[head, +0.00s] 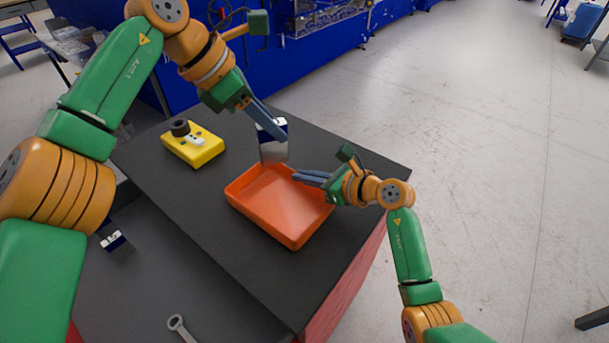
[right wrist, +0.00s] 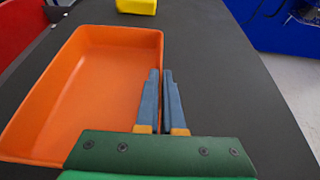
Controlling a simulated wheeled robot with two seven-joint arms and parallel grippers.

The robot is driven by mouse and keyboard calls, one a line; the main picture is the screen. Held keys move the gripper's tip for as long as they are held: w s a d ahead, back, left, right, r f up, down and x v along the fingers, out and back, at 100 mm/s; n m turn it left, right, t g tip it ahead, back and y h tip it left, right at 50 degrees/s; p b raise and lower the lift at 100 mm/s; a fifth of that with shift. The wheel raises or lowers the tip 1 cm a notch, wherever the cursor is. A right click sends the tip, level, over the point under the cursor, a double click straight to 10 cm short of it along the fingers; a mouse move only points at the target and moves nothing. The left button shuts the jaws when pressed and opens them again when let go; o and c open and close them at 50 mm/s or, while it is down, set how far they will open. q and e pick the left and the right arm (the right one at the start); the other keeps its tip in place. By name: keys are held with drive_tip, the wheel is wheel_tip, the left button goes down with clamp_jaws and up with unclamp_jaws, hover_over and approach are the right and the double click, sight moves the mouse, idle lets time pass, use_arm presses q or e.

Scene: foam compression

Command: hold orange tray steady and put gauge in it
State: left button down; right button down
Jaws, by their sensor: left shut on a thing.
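The orange tray (head: 288,212) lies on the dark tabletop, and its inside shows empty. It also fills the left of the right wrist view (right wrist: 30,125). My left gripper (head: 273,130) is shut on the gauge (head: 273,152), a grey block with a dark blue and white top. The gauge hangs upright just beyond the tray's far edge in the picture; its height above the table is hard to tell. My right gripper (head: 305,177) is at the tray's right wall. In the right wrist view its fingers (right wrist: 161,72) are close together at the rim; whether they grip the wall is unclear.
A yellow box with a black knob (head: 193,145) stands on the table left of the tray. A wrench (head: 180,328) and a small blue-and-white block (head: 113,240) lie on the lower dark surface. The tabletop (head: 225,240) in front of the tray is clear.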

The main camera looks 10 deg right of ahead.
sight(273, 162)
use_arm(q)
drive_tip(key=shift+f, duration=4.45)
drive_tip(key=c, duration=0.6)
unclamp_jaws()
drive_tip(key=v, duration=1.2)
